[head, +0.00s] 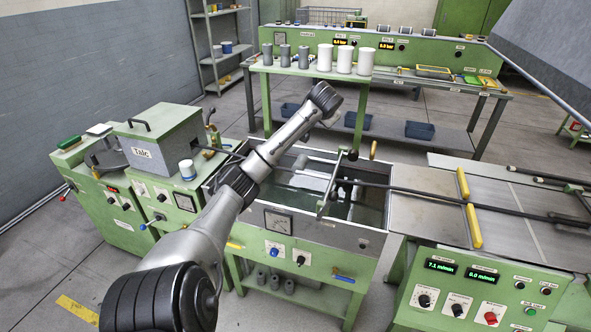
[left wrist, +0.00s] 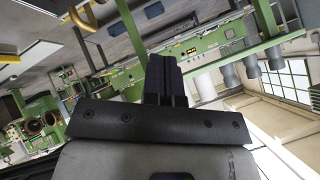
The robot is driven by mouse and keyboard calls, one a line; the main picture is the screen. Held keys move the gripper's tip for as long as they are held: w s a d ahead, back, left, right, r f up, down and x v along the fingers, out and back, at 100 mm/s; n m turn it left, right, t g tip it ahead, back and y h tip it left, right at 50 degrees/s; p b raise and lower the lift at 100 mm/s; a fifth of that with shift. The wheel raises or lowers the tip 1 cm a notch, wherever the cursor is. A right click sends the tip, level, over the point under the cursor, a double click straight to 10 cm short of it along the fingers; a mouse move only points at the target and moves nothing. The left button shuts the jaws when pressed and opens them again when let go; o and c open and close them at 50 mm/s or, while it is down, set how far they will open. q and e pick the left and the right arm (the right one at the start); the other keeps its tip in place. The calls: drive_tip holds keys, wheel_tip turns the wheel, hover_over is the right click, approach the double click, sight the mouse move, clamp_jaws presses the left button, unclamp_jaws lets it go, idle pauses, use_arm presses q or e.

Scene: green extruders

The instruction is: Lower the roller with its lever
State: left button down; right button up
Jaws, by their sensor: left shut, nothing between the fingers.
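A dark swing frame (head: 330,185) stands across the open water tank (head: 350,237), with a small ochre-ended lever (head: 373,150) at its far side. The frame looks tilted, and I cannot make out the roller itself clearly against the dark tank. My left arm reaches in from the lower left, over the tank's left side, and its end is above the tank's far edge, left of the lever and apart from it. My left gripper (left wrist: 166,82) shows in the left wrist view with its dark fingers together and empty. My right gripper is not in view.
A long dark strand (head: 400,189) runs through the tank onto the bench at right. A Talc box (head: 163,145) stands left of the tank. Behind, a green shelf (head: 310,70) bears grey and white cylinders. A large grey panel fills the upper right.

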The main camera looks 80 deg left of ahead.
use_arm(q)
drive_tip(key=s+a+n+h, duration=0.2)
drive_tip(key=s+a, duration=0.3)
drive_tip(key=a, duration=0.1)
drive_tip(key=s+a+f+n+h, duration=0.1)
drive_tip(key=s+f+n+h, duration=0.2)
drive_tip(key=f, duration=0.5)
drive_tip(key=shift+s+a+f+h, duration=0.2)
drive_tip(key=shift+s+f+h, duration=0.2)
drive_tip(key=shift+s+h, duration=0.45)
drive_tip(key=b, duration=0.2)
hover_over(296, 164)
drive_tip(key=s, duration=0.1)
drive_tip(key=shift+n, duration=0.3)
drive_tip(key=f, duration=0.9)
drive_tip(key=shift+d, duration=0.4)
drive_tip(key=x, duration=0.3)
drive_tip(key=shift+d+f, duration=0.3)
drive_tip(key=shift+d, duration=0.05)
drive_tip(key=shift+f+b, duration=0.35)
drive_tip(key=shift+f, duration=0.15)
